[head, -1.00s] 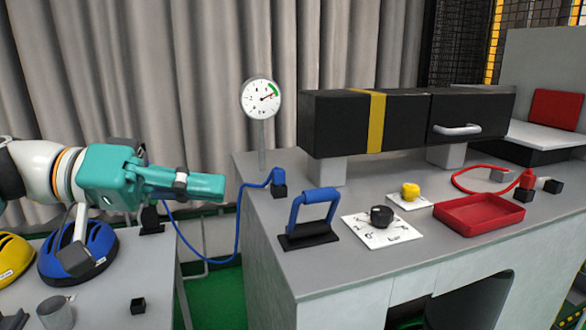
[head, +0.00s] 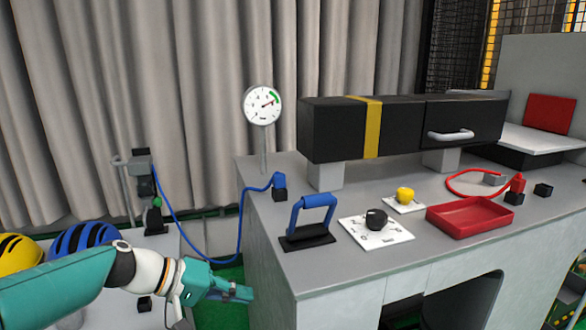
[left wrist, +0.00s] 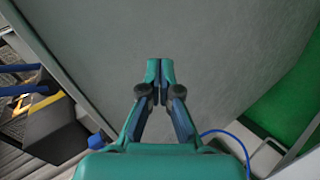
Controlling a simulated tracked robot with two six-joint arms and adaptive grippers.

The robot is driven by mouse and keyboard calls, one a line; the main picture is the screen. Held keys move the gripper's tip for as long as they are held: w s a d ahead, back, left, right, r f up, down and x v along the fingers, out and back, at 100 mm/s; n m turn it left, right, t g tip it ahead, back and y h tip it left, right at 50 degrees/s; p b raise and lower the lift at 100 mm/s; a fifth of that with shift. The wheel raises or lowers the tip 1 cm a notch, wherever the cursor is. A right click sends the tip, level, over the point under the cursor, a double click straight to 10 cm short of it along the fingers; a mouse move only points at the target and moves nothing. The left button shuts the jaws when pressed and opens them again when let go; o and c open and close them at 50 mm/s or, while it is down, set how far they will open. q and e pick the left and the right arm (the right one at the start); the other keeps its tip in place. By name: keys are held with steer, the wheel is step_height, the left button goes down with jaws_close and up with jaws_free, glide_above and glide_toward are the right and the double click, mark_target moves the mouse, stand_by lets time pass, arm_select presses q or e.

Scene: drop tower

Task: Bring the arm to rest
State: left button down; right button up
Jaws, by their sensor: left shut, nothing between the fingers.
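My left gripper (head: 240,293) is low at the lower left of the head view, beside the front left side of the grey bench (head: 350,262). In the left wrist view its fingers (left wrist: 160,72) are together with nothing between them. Behind them is a plain grey surface. My left arm comes in from the lower left, in front of the helmets. My right gripper is not in view.
The bench bears a blue lever handle (head: 314,208), a black knob (head: 376,219), a yellow knob (head: 405,195), a red tray (head: 470,217), a gauge (head: 263,106) and a black box (head: 400,127). A blue helmet (head: 85,238) and yellow helmet (head: 20,252) are at left. A blue hose (head: 215,258) hangs nearby.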

arm_select(q)
steer(key=s+a+f+n+g+y+p, duration=0.1)
steer(key=s+a+f+y, duration=0.15)
steer(key=f, duration=1.05)
steer(key=s+a+f+n+g+y+p, duration=0.1)
steer(key=s+f+y+p, duration=0.2)
steer(key=f, duration=1)
steer(key=s+f, duration=0.3)
steer(key=s, duration=0.3)
steer(key=s+d+f+g+y+p, duration=0.1)
steer(key=s+f, duration=0.3)
steer(key=s, duration=0.3)
steer(key=s+f+m, duration=0.1)
steer(key=s+f, duration=0.2)
steer(key=s, duration=0.3)
steer(key=shift+s+d+f+g, duration=0.15)
steer(key=shift+s+f+g, duration=0.15)
steer(key=shift+s+f, duration=0.1)
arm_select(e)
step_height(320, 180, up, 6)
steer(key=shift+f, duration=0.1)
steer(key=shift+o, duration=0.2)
